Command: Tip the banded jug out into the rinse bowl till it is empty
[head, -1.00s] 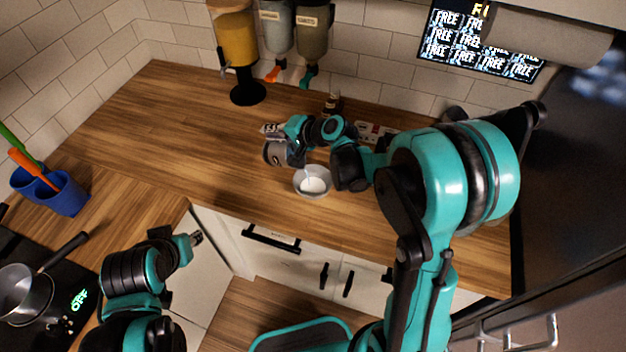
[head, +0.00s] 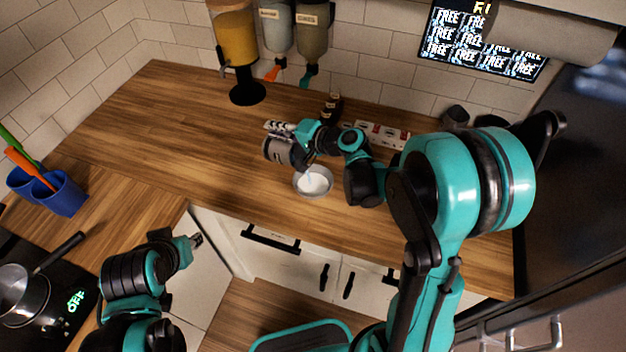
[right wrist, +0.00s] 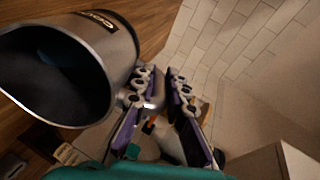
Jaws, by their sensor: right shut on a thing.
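The banded jug (head: 279,151) is a grey metal jug with a dark label, tilted on its side above the counter just left of the rinse bowl. My right gripper (head: 303,136) is shut on it. In the right wrist view the jug (right wrist: 123,43) shows its wide mouth and dark inside; my right gripper (right wrist: 160,88) grips it at the handle side. The rinse bowl (head: 299,190) is small and grey, with white liquid in it. A thin pale streak shows over the bowl. My left gripper (head: 194,240) is away at the lower left; its jaw opening is unclear.
Behind the jug stand a dark bottle (head: 331,108) and a red-and-white packet row (head: 385,134). Dispensers (head: 237,40) line the back wall. A blue utensil holder (head: 66,196) and pans (head: 26,295) are at left.

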